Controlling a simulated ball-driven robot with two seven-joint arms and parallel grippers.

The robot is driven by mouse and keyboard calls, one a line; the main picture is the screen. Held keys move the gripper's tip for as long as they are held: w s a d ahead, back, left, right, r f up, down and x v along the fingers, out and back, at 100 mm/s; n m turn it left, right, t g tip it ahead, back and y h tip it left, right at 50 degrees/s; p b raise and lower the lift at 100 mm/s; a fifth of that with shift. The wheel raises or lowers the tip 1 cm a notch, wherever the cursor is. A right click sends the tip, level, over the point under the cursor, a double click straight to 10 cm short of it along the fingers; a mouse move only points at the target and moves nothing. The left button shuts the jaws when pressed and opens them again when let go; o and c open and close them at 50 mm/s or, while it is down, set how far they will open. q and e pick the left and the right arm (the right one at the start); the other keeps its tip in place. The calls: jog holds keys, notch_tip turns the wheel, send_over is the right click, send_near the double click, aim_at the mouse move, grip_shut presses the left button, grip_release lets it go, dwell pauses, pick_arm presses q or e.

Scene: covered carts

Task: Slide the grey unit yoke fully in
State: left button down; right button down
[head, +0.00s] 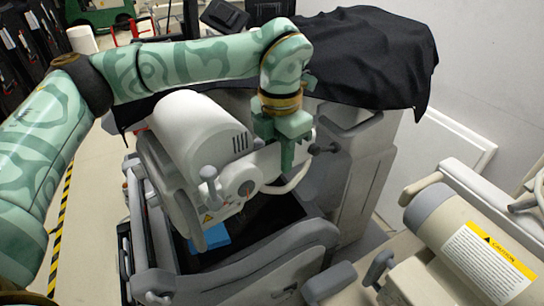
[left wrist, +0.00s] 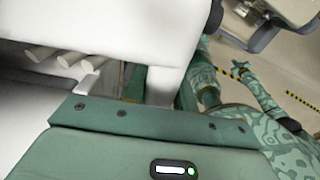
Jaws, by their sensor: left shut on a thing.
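The grey unit (head: 195,125) stands in the middle of the head view, with a rounded pale housing and a round end face turned towards me. Its yoke seems to be the pale curved bar (head: 293,183) at the right of that face. My left gripper (head: 287,162) points down from above at this bar and is shut on it. The fingertips and the exact grip are partly hidden. In the left wrist view, a large pale body (left wrist: 110,25) fills the upper left, close to the green gripper housing.
A black cloth (head: 375,55) covers the cart behind. A blue block (head: 210,238) lies on the dark bed below the unit. Another cylinder with a caution label (head: 490,255) stands at the right. A white wall (head: 480,60) closes the right side. Open floor with striped tape (head: 62,225) lies left.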

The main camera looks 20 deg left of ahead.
pick_arm(q)
jog(key=shift+s+a, duration=0.25)
jog(key=c, duration=1.1)
grip_release()
jog(key=shift+s, duration=0.1)
jog(key=shift+c, duration=0.2)
jog(key=shift+o, duration=0.2)
jog(key=shift+s, duration=0.1)
pick_arm(e)
jog(key=shift+s+a, duration=0.2)
jog(key=shift+s, duration=0.5)
pick_arm(q)
jog(key=shift+r, duration=0.4)
notch_tip(320, 180, up, 16)
jog(key=shift+f, duration=0.25)
pick_arm(e)
jog(key=shift+w+f, duration=0.1)
jog(key=shift+w, duration=0.05)
pick_arm(q)
jog(key=shift+f, duration=0.1)
pick_arm(e)
jog(key=shift+d, duration=0.1)
